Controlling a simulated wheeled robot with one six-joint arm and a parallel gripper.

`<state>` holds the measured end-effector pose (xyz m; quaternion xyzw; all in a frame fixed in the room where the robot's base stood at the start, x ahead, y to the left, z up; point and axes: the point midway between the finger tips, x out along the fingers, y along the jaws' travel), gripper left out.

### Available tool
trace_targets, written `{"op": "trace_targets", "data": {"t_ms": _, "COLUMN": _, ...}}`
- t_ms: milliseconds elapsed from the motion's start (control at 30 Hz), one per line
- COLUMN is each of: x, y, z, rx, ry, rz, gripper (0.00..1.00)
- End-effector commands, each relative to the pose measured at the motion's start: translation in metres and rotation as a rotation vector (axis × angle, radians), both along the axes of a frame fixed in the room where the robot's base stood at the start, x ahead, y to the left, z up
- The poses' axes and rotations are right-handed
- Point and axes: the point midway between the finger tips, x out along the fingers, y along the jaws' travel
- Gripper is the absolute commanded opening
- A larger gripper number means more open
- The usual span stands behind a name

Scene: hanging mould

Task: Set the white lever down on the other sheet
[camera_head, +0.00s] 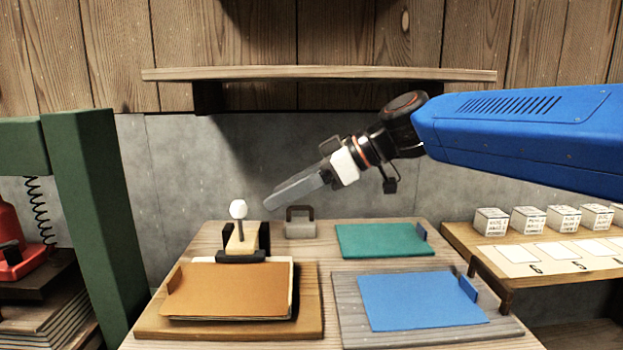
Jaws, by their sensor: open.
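The white lever (239,211) is a white round knob on a short stem. It stands roughly upright on a small wooden block with dark sides, behind the orange-brown sheet. The orange-brown sheet (228,290) lies on a wooden board at the front left. A blue sheet (422,300) lies on a grey board at the front right. A green sheet (380,240) lies behind the blue one. My gripper (290,192) reaches in from the right, above the table and to the right of the knob. It is open, apart from the lever and holds nothing; the gap between its fingers is hard to see.
A small grey block with a dark handle (300,226) stands right of the lever. A green post (95,210) rises at the left. A wooden shelf (320,74) juts from the wall above. Several white boxes (527,219) line the right side table.

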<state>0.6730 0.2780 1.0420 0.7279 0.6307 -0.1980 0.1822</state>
Motion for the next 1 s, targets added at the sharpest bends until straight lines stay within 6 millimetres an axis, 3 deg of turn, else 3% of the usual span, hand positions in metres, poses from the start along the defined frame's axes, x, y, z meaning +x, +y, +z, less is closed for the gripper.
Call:
{"op": "trace_targets", "data": {"t_ms": 200, "x": -0.004, "y": -0.030, "z": 0.018, "rx": 0.001, "ry": -0.001, "rz": -0.002, "gripper": 0.40}}
{"op": "trace_targets", "data": {"t_ms": 400, "x": -0.006, "y": -0.045, "z": 0.028, "rx": 0.001, "ry": -0.001, "rz": -0.002, "gripper": 0.40}}
{"op": "trace_targets", "data": {"t_ms": 1000, "x": -0.008, "y": -0.050, "z": 0.031, "rx": 0.000, "ry": 0.001, "rz": 0.001, "gripper": 0.40}}
